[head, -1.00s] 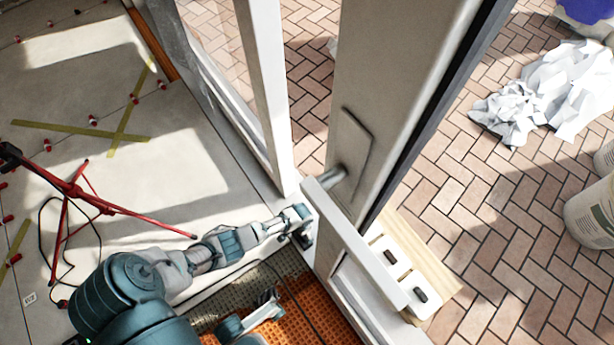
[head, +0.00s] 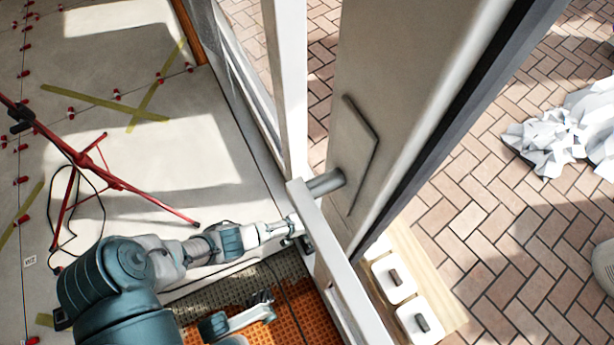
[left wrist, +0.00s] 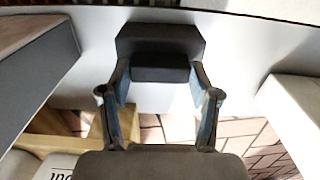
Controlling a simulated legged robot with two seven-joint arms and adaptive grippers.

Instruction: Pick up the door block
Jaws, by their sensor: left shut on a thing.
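The door block (left wrist: 160,55) is a dark grey block with bevelled top corners, in the upper middle of the left wrist view. My left gripper (left wrist: 160,88) has a finger on each side of it and is shut on it. In the head view my left gripper (head: 293,230) is at the edge of the white door, low beside its frame; the block cannot be made out clearly there. My right gripper (head: 264,299) is low in the head view, above the orange mat; its jaw state is unclear.
The door handle (head: 328,183) juts out near my left gripper. A wooden board (head: 447,308) with white pieces bearing dark tabs lies beyond the door. A red tripod (head: 105,178) stands left on the grey floor. Crumpled white sheeting (head: 560,140) lies on the brick paving.

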